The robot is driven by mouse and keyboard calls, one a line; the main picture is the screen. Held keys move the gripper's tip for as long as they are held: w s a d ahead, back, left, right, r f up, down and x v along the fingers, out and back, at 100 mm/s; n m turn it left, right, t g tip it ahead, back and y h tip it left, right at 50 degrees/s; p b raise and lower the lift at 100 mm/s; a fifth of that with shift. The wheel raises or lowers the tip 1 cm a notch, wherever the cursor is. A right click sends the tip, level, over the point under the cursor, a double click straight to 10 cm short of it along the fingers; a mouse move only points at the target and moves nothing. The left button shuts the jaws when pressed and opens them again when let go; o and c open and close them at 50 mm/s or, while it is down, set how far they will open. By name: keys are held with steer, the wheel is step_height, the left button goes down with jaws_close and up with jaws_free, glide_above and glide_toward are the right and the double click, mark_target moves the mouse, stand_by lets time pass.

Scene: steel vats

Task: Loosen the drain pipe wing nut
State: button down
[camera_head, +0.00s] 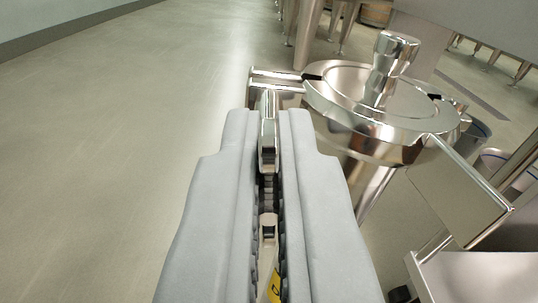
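My gripper (268,118) points away from the camera, its two grey padded fingers close together with a narrow gap. A shiny steel wing nut (268,140) stands edge-on in that gap. The fingers appear shut on it, one on each side, though the lower contact is hidden between the pads. The wing nut sits at the left end of a steel clamp (276,82). The clamp goes round the drain pipe fitting (345,110), which has a round steel top with an upright knob (391,65).
A flat steel plate (460,190) juts out right of the fitting, close to my gripper. Vat legs (308,35) and a wooden barrel (376,12) stand farther back. The floor (120,150) to the left is clear up to a low wall (60,35).

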steer(key=n, duration=0.4)
steer(key=shift+n, duration=0.3)
steer(key=n, duration=0.3)
steer(key=shift+n, duration=0.3)
steer(key=n, duration=0.4)
steer(key=shift+n, duration=0.3)
steer(key=n, duration=1.8)
steer(key=shift+f, duration=0.1)
steer(key=shift+n, duration=1.8)
